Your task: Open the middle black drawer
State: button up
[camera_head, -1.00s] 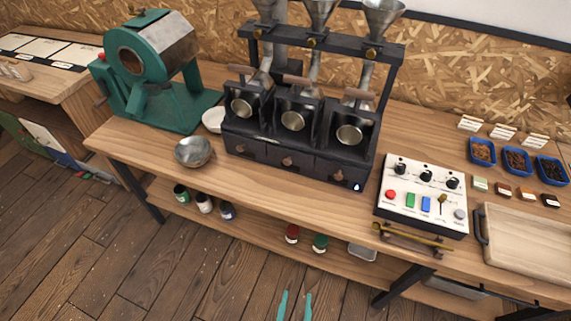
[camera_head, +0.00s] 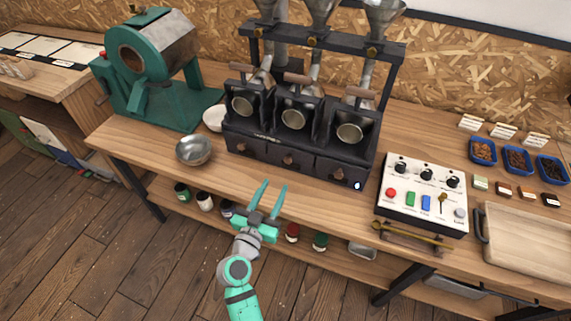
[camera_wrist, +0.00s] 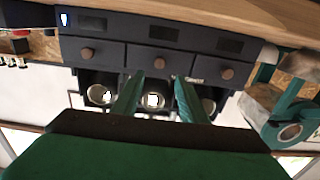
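The black machine (camera_head: 330,135) has a row of three black drawers along its base, all looking shut. The middle black drawer (camera_head: 300,165) has a round brown knob (camera_head: 288,160). In the wrist view, which looks upside down, the middle drawer (camera_wrist: 142,57) and its knob (camera_wrist: 159,63) show between the flanking drawers. My gripper (camera_head: 273,188) is open and empty, over the bench's front edge, in front of and apart from the middle drawer. Its two teal fingers also show in the wrist view (camera_wrist: 157,85), spread on either side of the middle knob.
A metal bowl (camera_head: 193,151) stands left of the machine, near a teal roaster (camera_head: 160,75). A white control panel (camera_head: 425,195) sits to the right, beside a wooden tray (camera_head: 530,245). Jars stand on the lower shelf (camera_head: 265,235). The bench before the drawers is clear.

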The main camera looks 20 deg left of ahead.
aim_at(287, 161)
jog(key=w, duration=1)
jog(key=shift+w+d+r, duration=0.15)
jog(key=shift+w+d, duration=0.1)
jog(key=shift+w, duration=0.15)
jog(key=shift+s, duration=0.15)
grip_shut()
